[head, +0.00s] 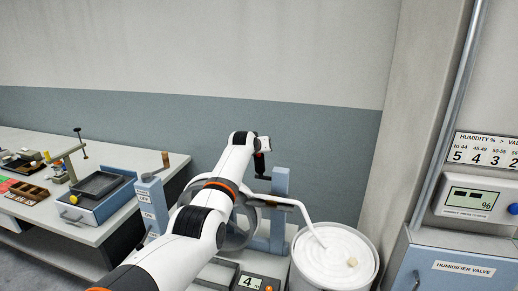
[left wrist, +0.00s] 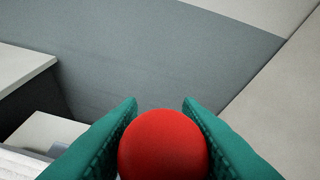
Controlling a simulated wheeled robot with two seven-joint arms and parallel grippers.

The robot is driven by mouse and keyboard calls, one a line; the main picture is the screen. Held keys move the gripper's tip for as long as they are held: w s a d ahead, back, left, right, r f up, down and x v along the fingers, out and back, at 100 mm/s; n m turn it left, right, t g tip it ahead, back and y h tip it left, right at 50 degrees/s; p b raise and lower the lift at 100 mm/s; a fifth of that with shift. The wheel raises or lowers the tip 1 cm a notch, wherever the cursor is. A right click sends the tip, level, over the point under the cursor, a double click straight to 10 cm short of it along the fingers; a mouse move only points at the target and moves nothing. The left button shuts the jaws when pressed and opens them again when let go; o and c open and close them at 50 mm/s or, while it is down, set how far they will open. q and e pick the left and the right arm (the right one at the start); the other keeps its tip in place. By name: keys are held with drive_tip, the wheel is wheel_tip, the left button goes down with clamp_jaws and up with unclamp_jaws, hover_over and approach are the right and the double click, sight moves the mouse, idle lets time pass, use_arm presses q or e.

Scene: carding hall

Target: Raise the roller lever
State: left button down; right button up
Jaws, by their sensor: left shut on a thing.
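In the left wrist view a round red knob (left wrist: 163,145) sits between the two teal fingers of my left gripper (left wrist: 160,104), which is shut on it. In the head view my left arm reaches up from the bottom, and a little of the red knob (head: 259,156) shows at its end. A dark handle part hangs just below it, beside the top of a light-blue post (head: 280,182). The arm hides much of the machine behind it, so how the knob joins the post is unclear. My right gripper is not in view.
An open white can (head: 362,251) with coiled sliver stands right of the post. A bench (head: 62,247) with trays and a blue box (head: 100,195) is at left. A humidifier cabinet (head: 440,270) is at right.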

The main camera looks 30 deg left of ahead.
use_arm(q)
drive_tip(key=shift+s+d+f, duration=0.1)
drive_tip(key=shift+d+f, duration=0.05)
drive_tip(key=shift+f, duration=0.45)
drive_tip(key=c, duration=1.1)
unclamp_jaws()
drive_tip(key=shift+c, duration=0.2)
drive_tip(key=shift+o, duration=0.2)
drive_tip(key=shift+w, duration=0.25)
drive_tip(key=shift+r, duration=0.2)
drive_tip(key=shift+s+r, duration=0.25)
drive_tip(key=shift+s, duration=0.15)
drive_tip(key=b+v, duration=0.3)
drive_tip(key=v, duration=0.7)
drive_tip(key=shift+s, duration=0.4)
